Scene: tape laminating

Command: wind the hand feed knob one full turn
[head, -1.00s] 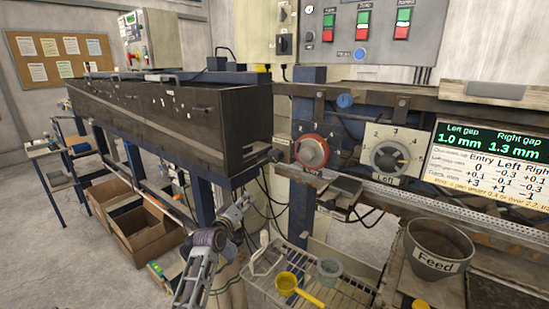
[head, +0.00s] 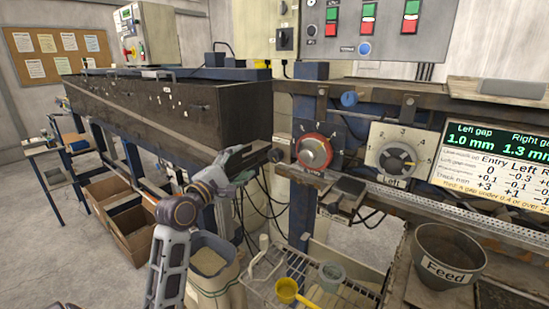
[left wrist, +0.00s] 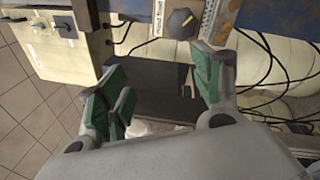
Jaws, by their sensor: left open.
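A red-rimmed round knob (head: 314,152) with a grey centre is on the blue machine frame; the label below it is too small to read, so I cannot be sure it is the hand feed knob. To its right is a dial marked Left (head: 393,156), with a dark knob and yellow mark. My left gripper (head: 246,160) is left of the red knob, apart from it, in front of the long dark trough's end. In the left wrist view the left gripper (left wrist: 160,90) is open, its green-padded fingers wide apart with nothing held. My right gripper is not in view.
A dark trough (head: 150,118) runs along the left. Below are a wire rack (head: 325,298) with a yellow scoop (head: 287,290) and an open sack (head: 210,262). A Feed bucket (head: 447,258) stands at right.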

